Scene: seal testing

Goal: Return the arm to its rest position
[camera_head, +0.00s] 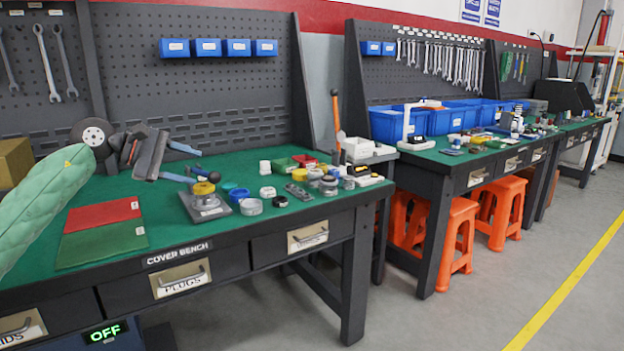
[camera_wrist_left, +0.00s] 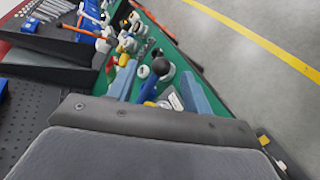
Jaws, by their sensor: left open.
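My left arm, in a pale green padded sleeve, comes in from the left in the head view. My left gripper (camera_head: 196,167) is open above the green bench top, its two blue-grey fingers spread apart. The left wrist view also shows the open gripper (camera_wrist_left: 158,68). A toggle-like fixture (camera_head: 205,204), with a grey plate, a yellow part and a blue lever with a dark knob, stands just beyond the fingers. In the left wrist view the blue lever (camera_wrist_left: 149,88) appears between the fingers; I cannot tell how close they are. My right gripper is not in view.
The cover bench (camera_head: 200,238) holds a red and green mat (camera_head: 103,232) and several small caps and rings at the right. A pegboard (camera_head: 200,90) with blue bins rises behind. A second bench (camera_head: 440,160) and orange stools (camera_head: 458,235) stand at the right. The floor in front is clear.

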